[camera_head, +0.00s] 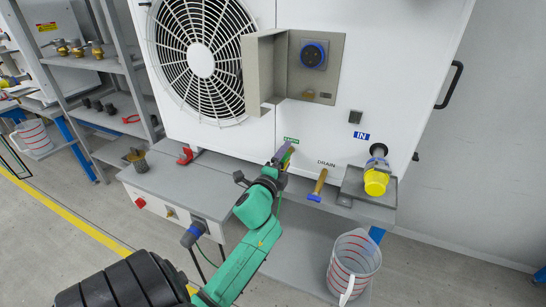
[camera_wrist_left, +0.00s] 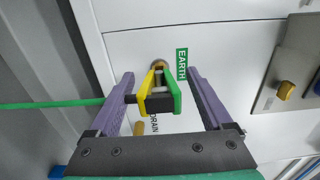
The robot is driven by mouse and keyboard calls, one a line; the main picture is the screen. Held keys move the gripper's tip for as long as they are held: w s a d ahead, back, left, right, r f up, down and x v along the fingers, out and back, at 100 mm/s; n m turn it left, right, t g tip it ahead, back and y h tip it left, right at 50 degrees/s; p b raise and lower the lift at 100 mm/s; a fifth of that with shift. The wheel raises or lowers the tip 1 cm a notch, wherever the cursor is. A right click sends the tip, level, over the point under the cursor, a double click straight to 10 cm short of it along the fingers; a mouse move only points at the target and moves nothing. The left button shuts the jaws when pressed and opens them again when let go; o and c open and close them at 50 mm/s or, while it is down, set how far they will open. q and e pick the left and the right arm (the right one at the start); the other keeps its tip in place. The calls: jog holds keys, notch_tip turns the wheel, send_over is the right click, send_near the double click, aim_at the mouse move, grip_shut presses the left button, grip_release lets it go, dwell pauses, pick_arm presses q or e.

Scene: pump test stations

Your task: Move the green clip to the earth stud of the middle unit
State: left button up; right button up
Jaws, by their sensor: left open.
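The green clip (camera_wrist_left: 172,92), with green and yellow sides and a dark rear end, is at a brass earth stud (camera_wrist_left: 157,64) beside the green EARTH label (camera_wrist_left: 181,64) on the white unit (camera_head: 378,90). A green lead runs left from it in the wrist view. I cannot tell whether its jaws grip the stud. My left gripper (camera_wrist_left: 161,80) is open, its purple fingers on either side of the clip with gaps visible. In the head view my left gripper (camera_head: 283,156) is just below the EARTH label (camera_head: 291,140) and mostly hides the clip. My right gripper is not in view.
A DRAIN port with a blue-handled brass valve (camera_head: 317,188) and a yellow-capped IN port (camera_head: 376,180) are to the right. An open grey box (camera_head: 265,70) juts out above. A measuring jug (camera_head: 353,262) stands at lower right. A shelf rack (camera_head: 105,65) is at left.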

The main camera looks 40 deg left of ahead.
pick_arm(q)
jog(key=v, duration=1.4)
jog(key=shift+s+b, duration=0.25)
jog(key=shift+b, duration=0.15)
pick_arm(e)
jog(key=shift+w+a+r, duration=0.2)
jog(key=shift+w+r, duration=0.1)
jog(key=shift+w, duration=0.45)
pick_arm(q)
jog(key=shift+d, duration=0.15)
